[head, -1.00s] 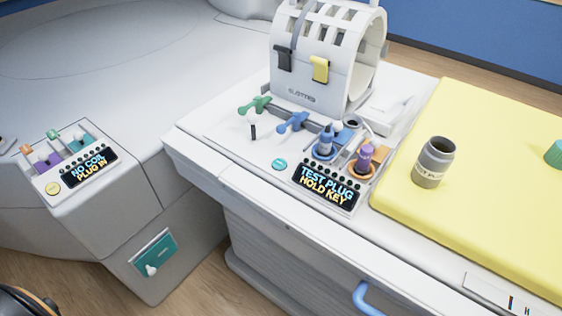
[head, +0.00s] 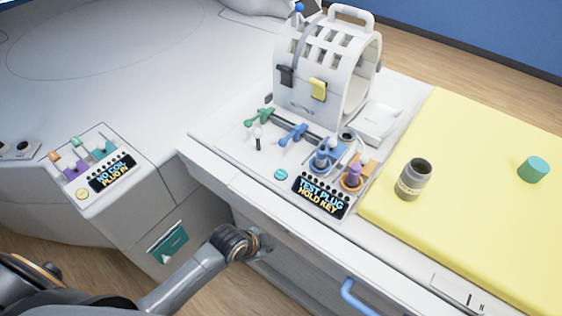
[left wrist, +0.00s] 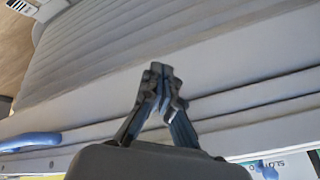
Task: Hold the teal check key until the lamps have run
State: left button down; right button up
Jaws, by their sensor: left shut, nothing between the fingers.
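The teal check key (head: 281,174) is a small round button on the white table top, left of a dark display (head: 320,195) reading "TEST PLUG HOLD KEY". A row of dark lamp dots runs along the display's upper edge; I cannot make out any lit one. My left gripper (head: 266,243) is beside the table's front side, below and apart from the key. Its fingers are shut and empty in the left wrist view (left wrist: 160,76), in front of the grey side panel. The key is not visible there. My right gripper is not in view.
Green (head: 261,116) and blue (head: 294,133) handles and two plugs in sockets stand near the key. A slotted white coil (head: 315,98) stands behind. A grey jar (head: 413,180) and a teal cap (head: 534,169) rest on the yellow mat (head: 470,240). A blue handle (head: 358,297) juts from the front.

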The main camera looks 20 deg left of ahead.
pick_arm(q)
jog(key=d+r+m+h+p, duration=0.1)
jog(key=d+r+m+p, duration=0.15)
jog(key=r, duration=0.65)
jog(key=d+r+m+h+p, duration=0.1)
jog(key=d+r+m, duration=0.25)
jog(key=r, duration=0.65)
notch_tip(320, 180, up, 5)
jog(key=m+t, duration=0.2)
jog(key=m, duration=1.4)
send_over(279, 174)
jog(key=shift+s+a+f+h, duration=0.1)
jog(key=shift+s+h, duration=0.05)
jog(key=shift+h, duration=0.25)
notch_tip(279, 174, down, 9)
jog(key=b, duration=0.6)
jog(key=shift+f+b, duration=0.3)
jog(key=shift+b, duration=0.25)
